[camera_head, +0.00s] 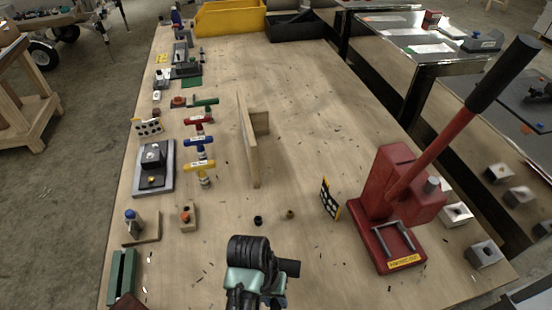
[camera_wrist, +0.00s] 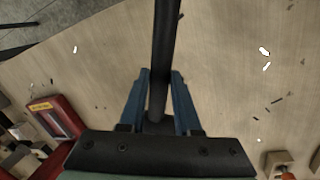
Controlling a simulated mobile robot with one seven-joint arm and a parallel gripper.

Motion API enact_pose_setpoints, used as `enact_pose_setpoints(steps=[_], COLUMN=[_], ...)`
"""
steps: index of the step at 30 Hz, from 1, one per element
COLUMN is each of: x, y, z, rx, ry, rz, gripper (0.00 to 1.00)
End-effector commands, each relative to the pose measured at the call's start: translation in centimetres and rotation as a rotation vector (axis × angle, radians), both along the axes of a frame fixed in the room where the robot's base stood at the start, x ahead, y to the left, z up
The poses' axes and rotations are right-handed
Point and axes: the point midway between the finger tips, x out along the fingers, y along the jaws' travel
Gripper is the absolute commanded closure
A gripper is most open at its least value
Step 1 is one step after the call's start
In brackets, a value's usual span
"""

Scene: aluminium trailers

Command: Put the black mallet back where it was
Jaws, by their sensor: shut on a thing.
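The black mallet shows in the wrist view as a long, dark handle (camera_wrist: 166,35) running up out of the top edge. My gripper (camera_wrist: 160,78) has its two blue fingers closed on either side of this handle. The lower end of the handle reaches down between the fingers to the gripper's dark body. The mallet's head cannot be clearly made out. In the head view my gripper is at the bottom middle, over the near part of the wooden table (camera_head: 330,120), and my own wrist hides its fingers and most of the mallet.
A red press (camera_head: 400,190) with a long lever stands at the right. A dotted board (camera_head: 329,198) is beside it. A wooden upright piece (camera_head: 248,140) stands mid-table. T-handled tools (camera_head: 199,167) and fixtures line the left edge. Yellow (camera_head: 228,18) and black bins (camera_head: 295,27) are at the far end.

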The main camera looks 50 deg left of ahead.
Motion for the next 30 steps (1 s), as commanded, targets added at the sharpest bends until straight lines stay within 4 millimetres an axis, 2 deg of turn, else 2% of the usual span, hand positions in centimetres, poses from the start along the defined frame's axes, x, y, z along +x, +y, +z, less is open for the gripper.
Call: enact_pose_setpoints(steps=[12, 24, 25, 30], x=[0.1, 0.1, 0.0, 0.0], y=[0.1, 0.1, 0.0, 0.0], z=[-4.6, -5.3, -5.4, -5.3], rx=[0.001, 0.003, 0.002, 0.002], ry=[-0.001, -0.003, -0.001, -0.002], rz=[0.000, -0.001, -0.001, -0.001], gripper=[1.00, 1.00, 0.67, 0.38])
